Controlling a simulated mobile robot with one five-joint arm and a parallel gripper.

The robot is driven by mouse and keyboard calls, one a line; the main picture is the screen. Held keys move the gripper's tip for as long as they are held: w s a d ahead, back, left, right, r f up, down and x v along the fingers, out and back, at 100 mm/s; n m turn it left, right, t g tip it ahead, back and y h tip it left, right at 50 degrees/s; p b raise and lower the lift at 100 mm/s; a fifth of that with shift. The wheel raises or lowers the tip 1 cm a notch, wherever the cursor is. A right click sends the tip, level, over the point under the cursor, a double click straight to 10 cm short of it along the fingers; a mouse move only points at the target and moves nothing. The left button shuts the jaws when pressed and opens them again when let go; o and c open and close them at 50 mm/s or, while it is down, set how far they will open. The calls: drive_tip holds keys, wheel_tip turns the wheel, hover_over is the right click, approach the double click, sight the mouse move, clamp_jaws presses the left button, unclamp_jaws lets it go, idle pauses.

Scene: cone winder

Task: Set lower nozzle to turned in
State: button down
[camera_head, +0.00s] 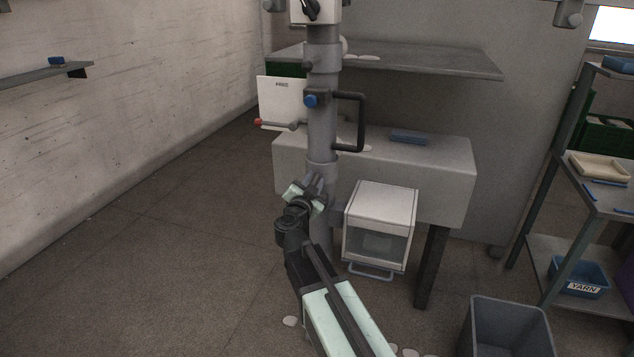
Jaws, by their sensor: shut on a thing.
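My gripper (316,186) is low on the grey upright column (322,146), at its front left side. Its jaws are shut on a small grey part there, which appears to be the lower nozzle. The jaws and wrist cover most of this part, so I cannot tell which way it is turned.
A white box (381,209) stands close right. A grey bin (508,318) and a shelf rack (556,254) are farther right. Floor at left is clear.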

drive_tip(key=shift+s, duration=0.1)
drive_tip(key=c, duration=1.5)
unclamp_jaws()
drive_tip(key=shift+o, duration=0.2)
drive_tip(key=shift+d, duration=0.15)
drive_tip(key=shift+s, duration=0.15)
drive_tip(key=v, duration=0.7)
drive_tip(key=shift+s, duration=0.25)
